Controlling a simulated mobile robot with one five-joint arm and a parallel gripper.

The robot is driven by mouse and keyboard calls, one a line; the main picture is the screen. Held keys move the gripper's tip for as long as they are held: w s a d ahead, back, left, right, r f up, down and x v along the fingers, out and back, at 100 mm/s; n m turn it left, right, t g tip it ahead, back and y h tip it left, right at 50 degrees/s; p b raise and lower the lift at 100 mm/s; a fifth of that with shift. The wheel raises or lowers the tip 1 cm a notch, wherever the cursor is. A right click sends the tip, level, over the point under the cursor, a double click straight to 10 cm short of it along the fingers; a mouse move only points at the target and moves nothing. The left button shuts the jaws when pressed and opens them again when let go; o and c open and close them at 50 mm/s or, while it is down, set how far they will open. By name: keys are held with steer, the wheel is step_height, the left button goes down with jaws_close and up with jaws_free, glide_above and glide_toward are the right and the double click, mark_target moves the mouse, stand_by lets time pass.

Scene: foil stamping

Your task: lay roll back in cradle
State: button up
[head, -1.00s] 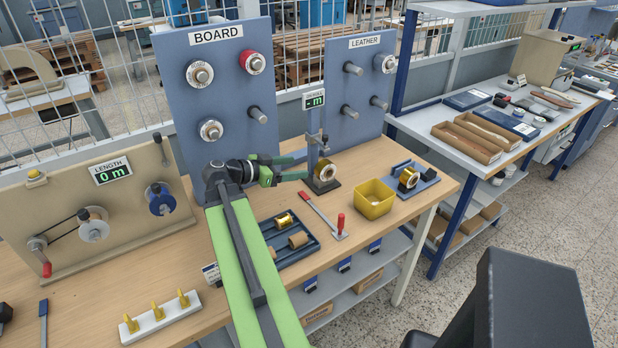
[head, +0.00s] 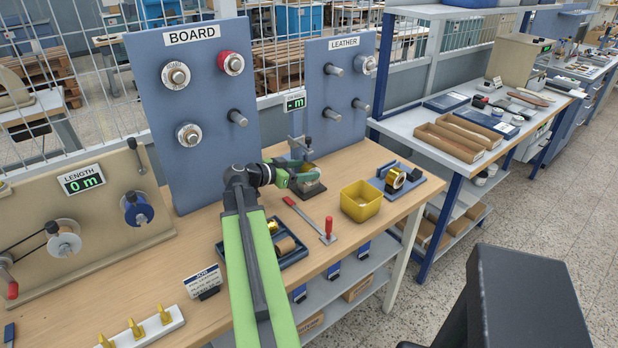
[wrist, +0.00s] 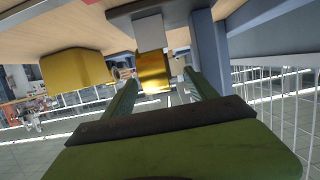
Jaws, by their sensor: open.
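My gripper (head: 308,178) is at the upright stand with the small display on the bench, its open fingers reaching round the gold foil roll there. In the wrist view the roll (wrist: 153,72) shows as a gold band with a pale part above it, between the two open fingers (wrist: 160,82). Contact cannot be told. In the head view the gripper covers most of this roll. A blue holder (head: 425,187) at the right carries another gold roll (head: 396,178). A dark tray (head: 290,259) holds a gold roll and a brown one, partly behind my arm.
A yellow bin (head: 361,202) stands between the stand and the blue holder. A red-handled tool (head: 328,230) lies in front. The BOARD panel (head: 190,90) and LEATHER panel (head: 340,85) with pegs rise behind.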

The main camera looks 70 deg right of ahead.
mark_target(316, 168)
steer(key=b+x, duration=0.1)
steer(key=x, duration=0.4)
steer(key=shift+s+b, duration=0.25)
steer(key=shift+b, duration=0.05)
jaws_close()
steer(key=shift+r, duration=0.15)
